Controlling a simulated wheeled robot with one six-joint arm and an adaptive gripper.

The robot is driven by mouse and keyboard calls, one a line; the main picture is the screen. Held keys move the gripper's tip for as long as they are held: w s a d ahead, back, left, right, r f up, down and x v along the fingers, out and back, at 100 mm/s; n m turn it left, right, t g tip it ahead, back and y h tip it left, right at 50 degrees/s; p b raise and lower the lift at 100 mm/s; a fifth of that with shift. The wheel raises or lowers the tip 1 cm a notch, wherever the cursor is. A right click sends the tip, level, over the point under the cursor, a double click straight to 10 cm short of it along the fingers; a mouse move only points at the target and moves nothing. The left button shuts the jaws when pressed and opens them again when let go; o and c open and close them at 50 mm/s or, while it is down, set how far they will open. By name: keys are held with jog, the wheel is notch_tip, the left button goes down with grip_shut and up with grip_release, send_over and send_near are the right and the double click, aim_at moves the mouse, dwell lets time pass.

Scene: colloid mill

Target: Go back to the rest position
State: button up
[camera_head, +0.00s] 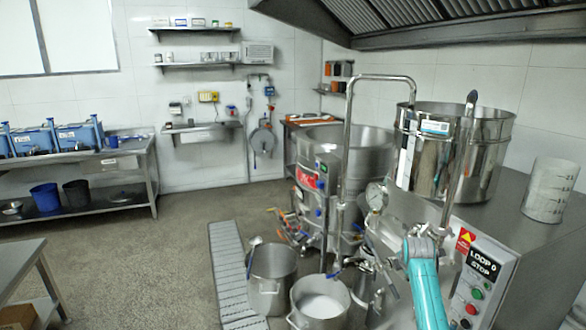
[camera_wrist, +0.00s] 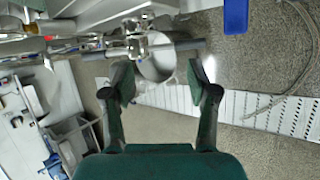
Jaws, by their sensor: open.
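My gripper (camera_wrist: 160,78) is open in the wrist view, with its two dark green fingers spread apart and nothing between the tips. Beyond the fingertips, a round steel pot (camera_wrist: 157,60) and a horizontal metal pipe (camera_wrist: 130,48) show; I cannot tell the exact gap to them. In the head view my teal arm reaches in beside the control panel (camera_head: 481,279) marked LOOP 0 and STOP. The gripper itself cannot be made out clearly there.
The colloid mill's steel hopper (camera_head: 470,128) stands on the right-hand machine, beside a clear measuring jug (camera_head: 550,190). A tall bent pipe (camera_head: 349,140) rises near my arm. Steel pots (camera_head: 272,278) stand on the floor by the drain grating (camera_head: 228,258). Open floor lies left.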

jog(key=s+a+f+m+t, duration=0.15)
jog(key=s+a+f, duration=0.25)
jog(key=s+f, duration=0.5)
jog(key=s+a+f+m, duration=0.3)
jog(key=s+f, duration=0.3)
jog(key=f, duration=0.4)
jog(key=s+a+f+m+t+y, duration=0.1)
jog(key=s+a+f+m, duration=0.2)
jog(key=s, duration=0.7)
jog(key=s+a+f+m+t, duration=0.1)
jog(key=s+a+f+m, duration=0.2)
jog(key=s, duration=0.8)
jog(key=s+a+r+m+t, duration=0.1)
jog(key=s+a+r+m, duration=0.15)
jog(key=s, duration=0.95)
jog(key=s+a+r+m+t, duration=0.1)
jog(key=s+r, duration=0.2)
jog(key=s, duration=0.9)
jog(key=s+a+r+m+t+y, duration=0.1)
jog(key=s+r+m, duration=0.4)
jog(key=s+r, duration=0.9)
notch_tip(320, 180, up, 5)
jog(key=shift+s+a+f+m+t, duration=0.1)
jog(key=shift+s+a+m+t, duration=0.2)
jog(key=shift+s+a+t, duration=0.1)
